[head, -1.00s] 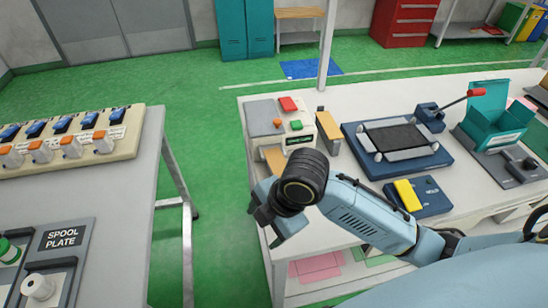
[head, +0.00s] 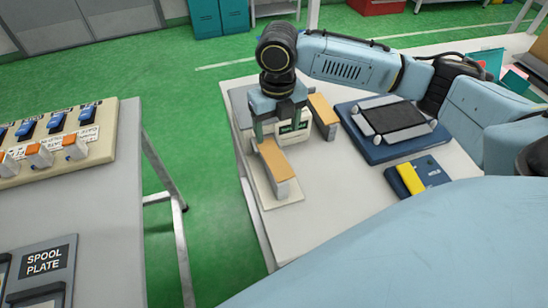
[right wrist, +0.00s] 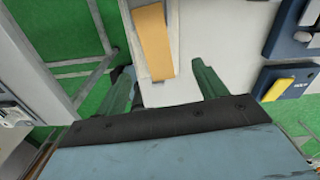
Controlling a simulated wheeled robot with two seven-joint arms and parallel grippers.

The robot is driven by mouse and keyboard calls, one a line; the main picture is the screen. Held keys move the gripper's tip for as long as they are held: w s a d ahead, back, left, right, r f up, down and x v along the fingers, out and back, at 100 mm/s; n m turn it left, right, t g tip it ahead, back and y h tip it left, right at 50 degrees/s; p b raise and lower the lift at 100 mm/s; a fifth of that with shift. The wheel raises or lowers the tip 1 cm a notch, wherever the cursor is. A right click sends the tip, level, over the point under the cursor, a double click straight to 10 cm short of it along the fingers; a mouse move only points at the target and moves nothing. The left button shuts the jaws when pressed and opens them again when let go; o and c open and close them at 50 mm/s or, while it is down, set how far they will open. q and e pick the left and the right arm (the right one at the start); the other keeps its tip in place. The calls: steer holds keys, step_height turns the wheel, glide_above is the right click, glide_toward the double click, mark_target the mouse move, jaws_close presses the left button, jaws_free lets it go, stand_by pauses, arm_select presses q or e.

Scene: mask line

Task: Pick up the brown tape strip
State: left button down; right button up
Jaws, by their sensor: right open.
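A tan-brown strip (head: 271,158) lies on top of a small pale block at the near end of the tape machine on the right table. In the right wrist view the strip (right wrist: 152,42) shows just beyond the fingertips, left of the middle. A similar tan-topped block (head: 323,108) stands on the machine's right side. My right gripper (head: 279,134) is open and empty, pointing down above the machine, with its fingers just behind the near strip. In the right wrist view its two green fingers (right wrist: 163,75) are spread apart. My left gripper is not in view.
A blue fixture with a dark panel (head: 395,118) and a blue device with a yellow block (head: 411,180) are on the table to the right. The spool plate bench (head: 95,215) is at left, across a green floor gap. The table's front is clear.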

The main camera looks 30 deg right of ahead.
mark_target(275, 159)
steer(key=f, duration=0.5)
steer(key=f+b, duration=0.1)
steer(key=f, duration=0.2)
steer(key=shift+a+f, duration=0.2)
steer(key=shift+a, duration=0.1)
steer(key=c, duration=1.1)
